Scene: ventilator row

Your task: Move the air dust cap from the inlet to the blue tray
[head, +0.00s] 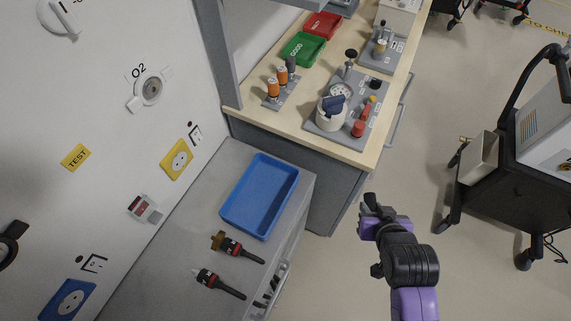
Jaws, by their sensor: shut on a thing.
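The blue tray (259,196) lies empty on the grey counter, left of centre. My gripper (371,203) is at the right of centre, over the floor and apart from the tray. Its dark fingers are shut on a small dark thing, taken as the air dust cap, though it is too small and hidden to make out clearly. A brass fitting (464,141) shows on a pale box at the cart on the right. I cannot tell whether it is the air inlet.
Two red-and-black tools with dark handles, the upper one (236,248), lie on the grey counter (160,270) below the tray. A wooden bench (312,131) with gauges and trays stands behind. The black cart (475,202) is at right. Floor between is clear.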

